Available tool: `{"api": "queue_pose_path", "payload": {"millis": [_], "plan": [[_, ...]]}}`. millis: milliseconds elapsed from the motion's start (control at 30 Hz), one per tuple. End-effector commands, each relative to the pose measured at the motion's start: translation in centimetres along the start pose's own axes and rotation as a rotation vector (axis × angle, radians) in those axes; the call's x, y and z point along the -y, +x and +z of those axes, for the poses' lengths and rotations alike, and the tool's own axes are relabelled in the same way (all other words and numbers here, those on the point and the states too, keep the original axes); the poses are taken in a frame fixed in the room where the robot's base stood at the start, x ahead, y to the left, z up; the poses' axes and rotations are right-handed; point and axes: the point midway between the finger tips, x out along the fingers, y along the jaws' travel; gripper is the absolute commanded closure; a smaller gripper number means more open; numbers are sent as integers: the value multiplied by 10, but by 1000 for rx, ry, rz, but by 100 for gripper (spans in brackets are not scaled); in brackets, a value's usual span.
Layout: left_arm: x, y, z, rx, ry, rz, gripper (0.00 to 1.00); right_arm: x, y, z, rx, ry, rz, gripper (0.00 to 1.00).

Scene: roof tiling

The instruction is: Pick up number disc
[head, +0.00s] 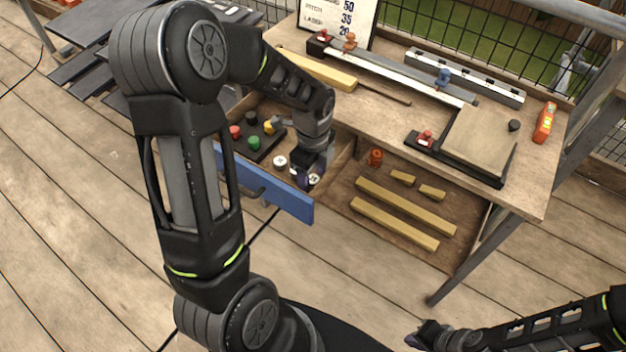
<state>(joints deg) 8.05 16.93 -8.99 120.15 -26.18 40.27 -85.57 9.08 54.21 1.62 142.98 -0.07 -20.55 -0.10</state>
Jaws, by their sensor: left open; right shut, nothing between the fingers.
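Two small white discs with dark marks lie in the open drawer with the blue front (262,187). One disc (280,161) is left of my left gripper; the other disc (314,180) is right at its fingertips. I cannot read the marks. My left gripper (306,174) points down into the drawer and is open. A small purple piece is partly hidden at its fingers. Whether the fingers are around the disc or beside it, I cannot tell. My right gripper (424,337) is shut and empty, low at the right, away from the bench.
A dark tray (262,150) of coloured pegs sits in the drawer left of my gripper. Wooden strips (405,205) and an orange piece (375,157) lie on the shelf to the right. The benchtop (375,115) holds rails and a square board.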

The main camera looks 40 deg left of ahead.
Motion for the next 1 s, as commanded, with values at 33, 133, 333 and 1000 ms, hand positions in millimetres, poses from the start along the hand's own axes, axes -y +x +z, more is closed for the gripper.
{"api": "queue_pose_path", "payload": {"millis": [33,133,333,1000], "plan": [[0,0,0,0,0,0,43,0,0,0,0,0,0,100],[0,0,0,0,0,0,43,0,0,0,0,0,0,100],[0,0,0,0,0,0,52,0,0,0,0,0,0,100],[0,0,0,0,0,0,100,0,0,0,0,0,0,100]]}}
